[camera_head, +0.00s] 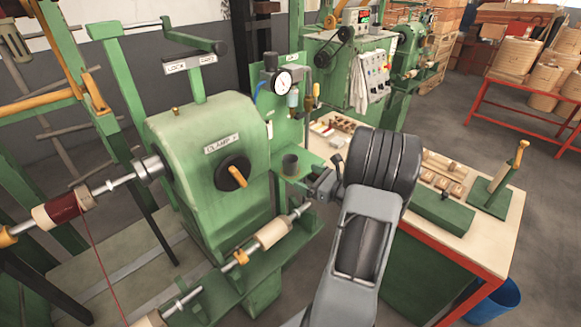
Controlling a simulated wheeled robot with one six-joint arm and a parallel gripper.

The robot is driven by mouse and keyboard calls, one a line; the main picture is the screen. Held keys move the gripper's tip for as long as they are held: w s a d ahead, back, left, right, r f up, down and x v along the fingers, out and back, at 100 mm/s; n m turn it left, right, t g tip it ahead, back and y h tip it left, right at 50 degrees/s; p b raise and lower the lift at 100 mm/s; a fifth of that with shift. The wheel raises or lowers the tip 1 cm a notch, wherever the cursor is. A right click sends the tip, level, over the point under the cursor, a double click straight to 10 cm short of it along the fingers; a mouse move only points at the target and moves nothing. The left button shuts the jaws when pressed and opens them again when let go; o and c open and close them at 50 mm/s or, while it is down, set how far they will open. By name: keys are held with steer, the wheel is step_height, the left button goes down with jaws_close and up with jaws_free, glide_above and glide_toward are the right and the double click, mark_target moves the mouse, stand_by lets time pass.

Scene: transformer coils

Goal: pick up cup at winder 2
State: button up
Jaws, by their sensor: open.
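A small dark grey cup (290,165) stands upright on a small green shelf (299,182) at the right side of the green winder (215,175), in the middle of the head view. My gripper (318,183) is just right of the cup, with its jaws toward it. It is open, and a gap shows between it and the cup. My own arm covers part of the view to the right of the gripper. No number is readable on the winder; its plate seems to read "CLAMP".
A pressure gauge (284,79) is on the green panel behind the cup. A shaft with a pale spool (272,232) runs below the shelf. A red-edged workbench (492,240) with wooden blocks stands to the right. Open floor lies beyond it.

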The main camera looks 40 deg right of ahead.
steer(key=d+m+t+h, duration=0.1)
steer(key=d+m+h, duration=0.1)
steer(key=d, duration=0.1)
steer(key=p, duration=0.1)
glide_toward(290, 159)
step_height(290, 159, up, 2)
steer(key=w+a, duration=0.2)
steer(key=shift+m, duration=0.3)
steer(key=shift+w+a+p, duration=0.2)
steer(key=shift+w+p, duration=0.15)
steer(key=shift+w, duration=0.6)
steer(key=shift+w+a+p, duration=0.2)
steer(key=shift+w+p, duration=0.2)
steer(key=shift+w, duration=0.6)
steer(key=shift+w+a+p, duration=0.2)
steer(key=shift+w+p, duration=0.15)
steer(key=shift+w, duration=0.6)
steer(key=shift+c, duration=0.5)
steer(key=c, duration=0.9)
